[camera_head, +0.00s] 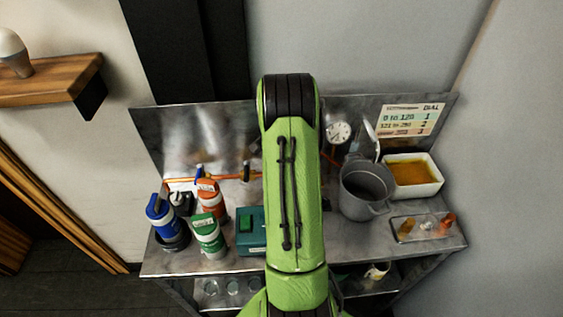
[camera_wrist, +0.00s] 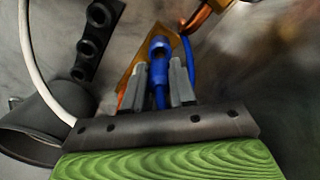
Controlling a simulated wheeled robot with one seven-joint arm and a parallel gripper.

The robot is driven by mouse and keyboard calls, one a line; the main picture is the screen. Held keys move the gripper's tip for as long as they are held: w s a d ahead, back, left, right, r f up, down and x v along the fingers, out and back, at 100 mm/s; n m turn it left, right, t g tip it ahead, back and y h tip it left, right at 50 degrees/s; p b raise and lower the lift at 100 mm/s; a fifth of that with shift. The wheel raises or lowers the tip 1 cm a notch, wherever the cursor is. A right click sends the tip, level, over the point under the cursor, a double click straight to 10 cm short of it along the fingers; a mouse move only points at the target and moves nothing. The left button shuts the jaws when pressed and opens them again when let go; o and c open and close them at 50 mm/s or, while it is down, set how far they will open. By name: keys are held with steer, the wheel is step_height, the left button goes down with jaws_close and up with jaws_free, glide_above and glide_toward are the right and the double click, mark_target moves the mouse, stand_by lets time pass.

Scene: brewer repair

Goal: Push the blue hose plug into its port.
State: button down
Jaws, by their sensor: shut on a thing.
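The blue hose plug (camera_wrist: 159,48) is between the two grey fingers of my gripper (camera_wrist: 160,78) in the wrist view. The gripper is shut on it, and the plug's rounded blue end stands out beyond the fingertips. A blue hose (camera_wrist: 188,58) shows just right of the fingers. A black block with round openings (camera_wrist: 95,38) is at the upper left, apart from the plug; I cannot tell whether one opening is the plug's port. In the head view my green arm hides my gripper and the plug.
A grey pot (camera_head: 367,190) stands on the metal bench (camera_head: 440,243), beside a white tub (camera_head: 438,186) of orange liquid. A small tray (camera_head: 399,222) is in front. A blue bottle (camera_head: 160,212), other bottles and a teal box (camera_head: 250,240) crowd the left. A pressure gauge (camera_head: 338,132) is behind.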

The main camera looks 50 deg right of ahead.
steer(key=shift+f+b, duration=1.15)
steer(key=shift+f, duration=0.4)
stand_by(0.6)
steer(key=shift+c, duration=1.4)
jaws_free()
steer(key=shift+r, duration=0.15)
steer(key=shift+r+p, duration=2.75)
steer(key=shift+r, duration=0.75)
steer(key=shift+f, duration=0.1)
